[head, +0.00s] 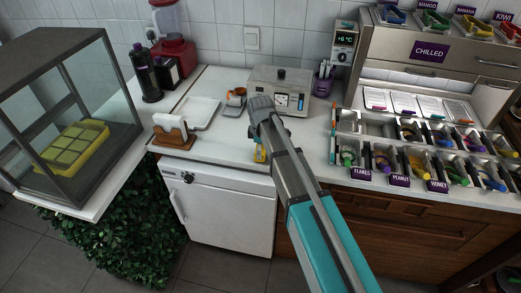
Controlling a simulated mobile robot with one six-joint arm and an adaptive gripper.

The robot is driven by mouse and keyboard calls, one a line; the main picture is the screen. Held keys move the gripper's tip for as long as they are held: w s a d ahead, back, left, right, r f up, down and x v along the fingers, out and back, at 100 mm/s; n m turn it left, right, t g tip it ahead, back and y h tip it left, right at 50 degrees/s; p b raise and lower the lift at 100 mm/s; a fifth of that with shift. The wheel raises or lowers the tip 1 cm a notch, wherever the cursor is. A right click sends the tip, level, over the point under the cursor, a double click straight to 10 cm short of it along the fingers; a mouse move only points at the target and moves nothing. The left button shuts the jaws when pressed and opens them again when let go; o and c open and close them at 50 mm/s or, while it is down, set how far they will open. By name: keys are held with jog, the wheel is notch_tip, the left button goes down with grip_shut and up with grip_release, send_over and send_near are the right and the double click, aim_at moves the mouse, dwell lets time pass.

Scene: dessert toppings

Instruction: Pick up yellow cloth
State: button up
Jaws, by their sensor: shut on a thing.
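My gripper (259,140) reaches over the white counter, below the front of a boxy grey appliance, and points down. A small yellow patch, the yellow cloth (259,154), shows right at its lower end, near the counter's front edge. The gripper is shut on the cloth. Most of the cloth and the fingertips are hidden by my gripper and arm, and I cannot tell whether the cloth still touches the counter.
A napkin holder (171,130) is near the front edge. The grey appliance (281,91) stands behind. Topping bins (378,130) fill the right. A glass case (68,120) is far left.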

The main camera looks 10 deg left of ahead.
jog(key=shift+r+p, duration=0.75)
jog(key=shift+r, duration=0.2)
jog(key=s+d+r+p, duration=0.6)
jog(key=s+r+p, duration=0.4)
jog(key=s, duration=0.2)
jog(key=shift+s, duration=0.3)
jog(key=shift+d, duration=0.1)
jog(key=o, duration=0.4)
jog(key=c, duration=0.3)
